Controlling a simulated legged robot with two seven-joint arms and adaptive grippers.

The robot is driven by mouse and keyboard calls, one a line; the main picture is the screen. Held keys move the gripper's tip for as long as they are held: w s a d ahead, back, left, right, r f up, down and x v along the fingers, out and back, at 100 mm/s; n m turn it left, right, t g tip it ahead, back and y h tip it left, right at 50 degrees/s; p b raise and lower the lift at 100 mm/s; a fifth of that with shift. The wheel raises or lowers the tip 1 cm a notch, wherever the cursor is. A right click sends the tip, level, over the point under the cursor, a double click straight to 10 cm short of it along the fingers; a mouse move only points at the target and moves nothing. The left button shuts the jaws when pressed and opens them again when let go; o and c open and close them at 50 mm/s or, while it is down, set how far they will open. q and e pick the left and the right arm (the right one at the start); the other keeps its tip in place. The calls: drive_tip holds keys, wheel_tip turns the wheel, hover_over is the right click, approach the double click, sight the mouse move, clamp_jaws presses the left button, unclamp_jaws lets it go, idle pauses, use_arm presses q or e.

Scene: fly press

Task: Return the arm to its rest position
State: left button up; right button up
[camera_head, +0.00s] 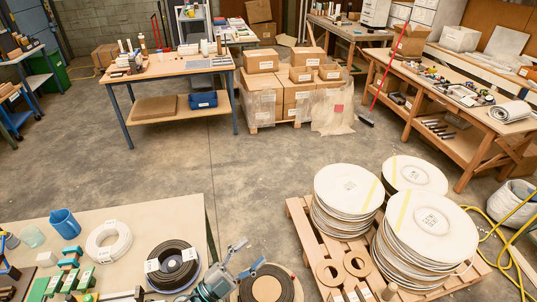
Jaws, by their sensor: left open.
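My left gripper (247,256) shows at the bottom centre, at the right edge of the near workbench (135,222). Its two fingers point up and to the right and are apart, with nothing seen between them. A round dark coil with a tan centre (267,288) lies just beyond and below the fingers in the picture. A black cable coil (172,265) lies on the bench to the gripper's left. Most of my left arm is cut off by the bottom edge. My right gripper is not in view.
A white cable coil (108,240) and a blue jug (64,223) stand on the near bench. A pallet (301,222) with stacks of round white discs (349,188) stands at right. Rings (357,263) lie on its front. The concrete floor (250,190) between is clear.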

use_arm(q)
drive_tip(key=w+a+f+n+t+y, duration=0.2)
drive_tip(key=a+n+t+y, duration=0.25)
drive_tip(key=n+y, duration=0.2)
drive_tip(key=w+a+f+n+t+y, duration=0.2)
drive_tip(key=a+n+t+y, duration=0.1)
drive_tip(key=a+n+y, duration=0.35)
drive_tip(key=s+a+f+n+g+y, duration=0.2)
drive_tip(key=a+f+n+g+y, duration=0.1)
drive_tip(key=f, duration=0.3)
drive_tip(key=s+a+f+n+g+y, duration=0.2)
drive_tip(key=a+f+n+g+y, duration=0.1)
drive_tip(key=f, duration=0.3)
drive_tip(key=s+f+g, duration=1.1)
drive_tip(key=s+f, duration=0.4)
drive_tip(key=s, duration=0.4)
wheel_tip(320, 180, down, 25)
drive_tip(key=s+g+h, duration=0.1)
drive_tip(key=s+g, duration=0.1)
drive_tip(key=s+a+f, duration=0.2)
drive_tip(key=s+f, duration=1.5)
drive_tip(key=s, duration=0.1)
drive_tip(key=shift+s+a+f+m+g, duration=0.2)
drive_tip(key=shift+s+f+m+g, duration=0.05)
drive_tip(key=shift+f+m+g, duration=0.1)
